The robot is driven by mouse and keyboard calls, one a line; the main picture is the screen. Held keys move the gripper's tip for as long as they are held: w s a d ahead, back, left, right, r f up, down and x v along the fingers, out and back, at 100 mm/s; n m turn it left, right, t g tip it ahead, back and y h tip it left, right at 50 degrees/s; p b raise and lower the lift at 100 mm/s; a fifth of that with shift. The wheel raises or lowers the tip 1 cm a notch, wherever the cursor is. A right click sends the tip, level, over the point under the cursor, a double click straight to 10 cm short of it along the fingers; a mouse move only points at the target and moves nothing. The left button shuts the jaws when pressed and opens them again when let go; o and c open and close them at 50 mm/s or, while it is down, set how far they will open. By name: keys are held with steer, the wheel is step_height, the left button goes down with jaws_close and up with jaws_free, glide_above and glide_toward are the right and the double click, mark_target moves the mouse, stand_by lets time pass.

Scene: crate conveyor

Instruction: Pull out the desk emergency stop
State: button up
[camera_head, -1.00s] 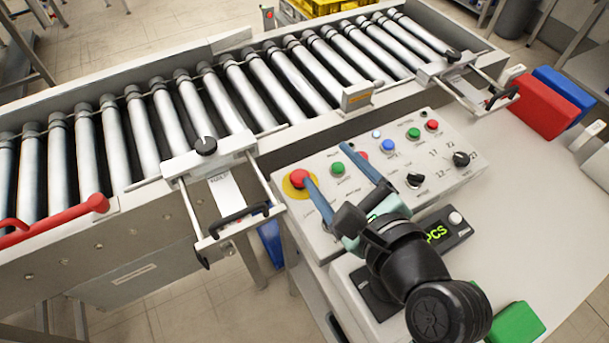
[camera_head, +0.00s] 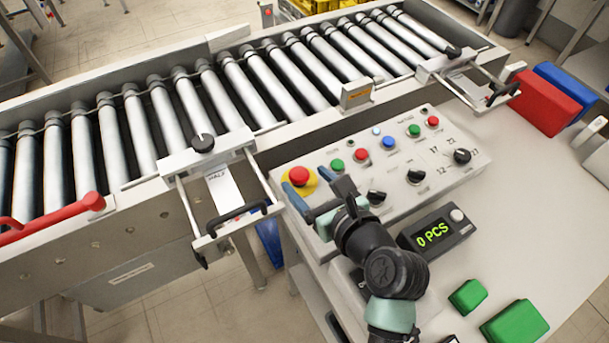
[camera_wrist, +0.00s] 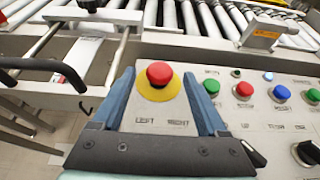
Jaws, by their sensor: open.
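The desk emergency stop is a red mushroom button (camera_head: 299,174) on a yellow disc at the left end of the grey control panel (camera_head: 400,163). In the wrist view the red button (camera_wrist: 160,73) shows between the two blue fingers, near their tips. My gripper (camera_head: 300,198) is open and empty at the left end of the panel, close to the button. It also shows in the wrist view (camera_wrist: 160,82) with a finger on each side of the button. No contact shows. How high the fingertips are relative to the button is hard to tell.
Green, red and blue push buttons (camera_head: 389,143) and black knobs (camera_head: 462,156) stand to the right on the panel. A counter display (camera_head: 436,234) reads 0 PCS. Green blocks (camera_head: 515,323) lie on the desk. A roller conveyor (camera_head: 190,107) with a pull handle (camera_head: 237,214) runs behind.

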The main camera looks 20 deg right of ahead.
steer(key=shift+x, duration=1.05)
jaws_close()
stand_by(0.7)
